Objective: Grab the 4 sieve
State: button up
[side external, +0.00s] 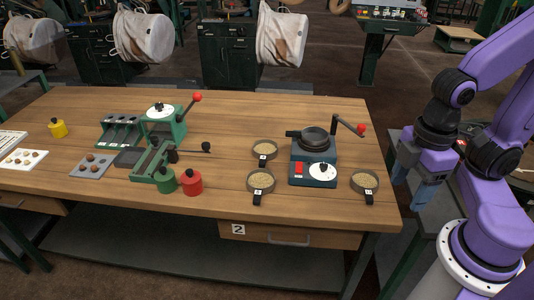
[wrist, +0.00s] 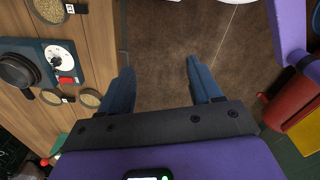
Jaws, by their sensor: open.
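Three round sieves with dark rims, grainy tan contents and small white number tags stand on the wooden table: a back one (side external: 264,149), a front one (side external: 261,180) and a right one (side external: 364,180). The tags are too small to read surely, so I cannot tell which is the 4 sieve. In the wrist view, sieves show at the left: one at the top (wrist: 48,9) and two lower down, (wrist: 51,96) and (wrist: 90,98). My gripper (side external: 411,190) is open and empty, beyond the table's right edge. Its blue fingers (wrist: 160,68) are spread over the floor.
A dark machine (side external: 314,160) with a pan and red-knobbed lever stands between the sieves. A green press (side external: 163,130), red canister (side external: 191,183) and green canister (side external: 165,181) stand further left. The table's front strip (side external: 310,220) is clear.

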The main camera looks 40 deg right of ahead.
jog(key=o, duration=0.5)
jog(key=shift+w, duration=0.1)
jog(key=w+a+f+n+t+h, duration=0.1)
jog(key=w+a+f+n+h, duration=0.2)
jog(key=w, duration=0.9)
jog(key=w+a+f+n+t+h, duration=0.1)
jog(key=w+a+f+n+h, duration=0.15)
jog(key=w+a, duration=0.65)
jog(key=w+a+f+n+t+h, duration=0.1)
jog(key=w+f+n+t+h, duration=0.2)
jog(key=w, duration=1.3)
jog(key=n+h, duration=0.2)
jog(key=h, duration=0.3)
send_near(262, 148)
jog(key=shift+s+d+r+m+y, duration=0.25)
jog(key=shift+s+d+r, duration=0.45)
jog(key=shift+d+r, duration=0.3)
jog(key=shift+x, duration=2.55)
